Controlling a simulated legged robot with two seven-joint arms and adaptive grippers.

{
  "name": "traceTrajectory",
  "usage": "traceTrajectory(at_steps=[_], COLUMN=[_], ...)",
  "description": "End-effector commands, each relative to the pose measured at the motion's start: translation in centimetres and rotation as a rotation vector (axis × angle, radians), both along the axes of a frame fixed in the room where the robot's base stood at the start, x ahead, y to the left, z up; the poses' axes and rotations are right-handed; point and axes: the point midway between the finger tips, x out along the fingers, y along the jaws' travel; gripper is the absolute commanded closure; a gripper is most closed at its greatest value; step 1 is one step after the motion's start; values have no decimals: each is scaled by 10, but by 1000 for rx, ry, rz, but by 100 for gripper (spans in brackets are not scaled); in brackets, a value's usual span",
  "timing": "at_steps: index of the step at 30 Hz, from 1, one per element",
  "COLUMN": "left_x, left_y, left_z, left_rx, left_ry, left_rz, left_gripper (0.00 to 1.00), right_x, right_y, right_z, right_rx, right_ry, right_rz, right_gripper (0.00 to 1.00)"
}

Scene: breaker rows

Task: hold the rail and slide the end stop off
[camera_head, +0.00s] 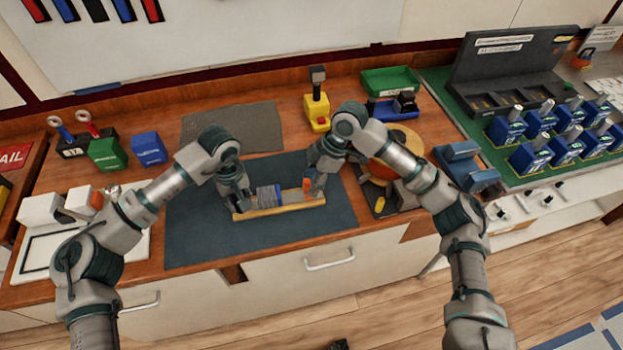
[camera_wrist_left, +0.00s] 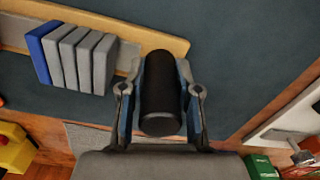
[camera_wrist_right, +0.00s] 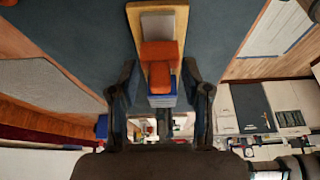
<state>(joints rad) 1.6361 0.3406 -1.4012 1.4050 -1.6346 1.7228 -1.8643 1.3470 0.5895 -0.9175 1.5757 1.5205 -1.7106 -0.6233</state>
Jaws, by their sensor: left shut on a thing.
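The rail, a tan bar (camera_head: 280,208), lies on the dark mat, with grey and blue modules (camera_head: 267,194) along it. My left gripper (camera_head: 242,203) is at the rail's left end. In the left wrist view its fingers are shut on a black upright cylinder (camera_wrist_left: 160,95) at that end. The orange end stop (camera_head: 306,185) is near the rail's right end; it also shows in the right wrist view (camera_wrist_right: 160,58), with a blue part (camera_wrist_right: 162,100) beside it. My right gripper (camera_wrist_right: 160,85) is open, its fingers on either side of the end stop with visible gaps.
The dark mat (camera_head: 200,240) has free room around the rail. A yellow tool (camera_head: 317,112) stands behind it, and a round wooden disc (camera_head: 405,140) lies right of my right gripper. A green tray (camera_head: 390,80) and rows of blue breakers (camera_head: 530,155) are farther right.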

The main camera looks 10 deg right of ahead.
Motion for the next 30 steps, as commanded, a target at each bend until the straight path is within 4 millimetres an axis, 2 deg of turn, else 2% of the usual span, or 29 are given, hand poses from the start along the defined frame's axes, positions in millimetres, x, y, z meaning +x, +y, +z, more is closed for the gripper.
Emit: traceTrajectory(at_steps=[5, 8, 18, 21, 25, 30], left_x=[0, 0, -1, -1, -1, -1], left_y=[-2, -2, -3, -3, -3, -3], left_z=[0, 0, 1, 1, 1, 1], left_rx=[-3, -4, -6, -6, -6, -6], left_ry=[-1, -1, -1, -1, -1, -1], left_rz=[-2, -3, -4, -4, -4, -4], left_gripper=[100, 100, 100, 100, 100, 100], right_x=[0, 0, 0, 0, -1, -1], right_y=[0, -4, -33, -40, -45, -47], right_z=[3, 13, 80, 95, 106, 110], right_rx=[2, 2, 3, 1, 1, 2], right_ry=[-1, -3, -2, -1, 1, 0], right_rz=[2, 1, 0, 1, 0, 1], right_gripper=[52, 52, 52, 52, 52, 52])
